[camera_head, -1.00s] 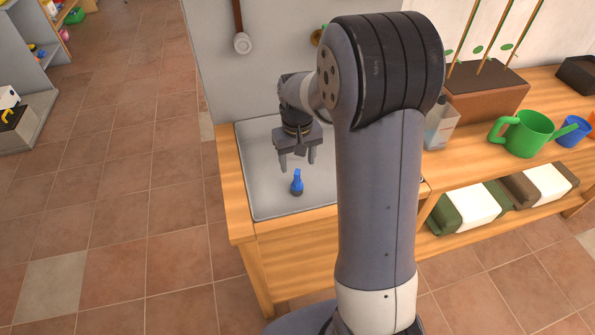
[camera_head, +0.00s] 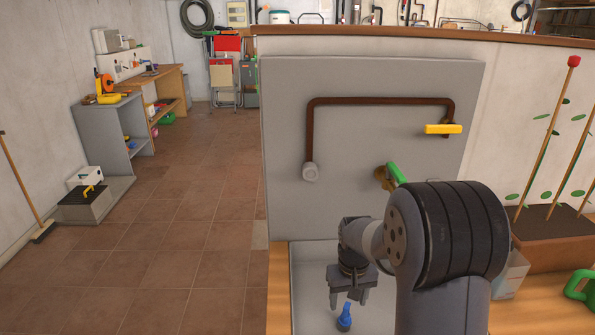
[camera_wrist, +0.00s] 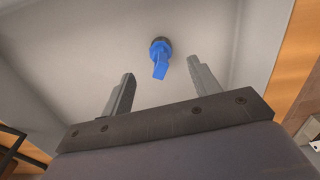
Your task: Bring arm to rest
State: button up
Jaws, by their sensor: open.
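My gripper (camera_head: 349,303) hangs over the grey tray (camera_head: 304,290) set in the wooden bench, fingers pointing down. It is open, with nothing between the fingers. The wrist view shows its two fingers (camera_wrist: 160,88) spread apart. A small blue-handled piece with a dark round base (camera_head: 344,318) is in the tray below the gripper. In the wrist view this blue piece (camera_wrist: 160,62) lies beyond the fingertips, apart from them. My arm is bent, and its large elbow joint covers part of the bench.
A grey panel behind the tray carries a brown pipe (camera_head: 380,101), a yellow handle (camera_head: 443,129) and a green handle (camera_head: 396,173). A planter (camera_head: 556,238) and a green watering can (camera_head: 582,288) stand at right. The tiled floor (camera_head: 190,230) at left is open.

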aim_at(348, 307)
notch_tip(348, 307, down, 7)
jog(key=shift+r, duration=0.15)
jog(key=shift+r+p, duration=0.55)
jog(key=shift+p, duration=0.05)
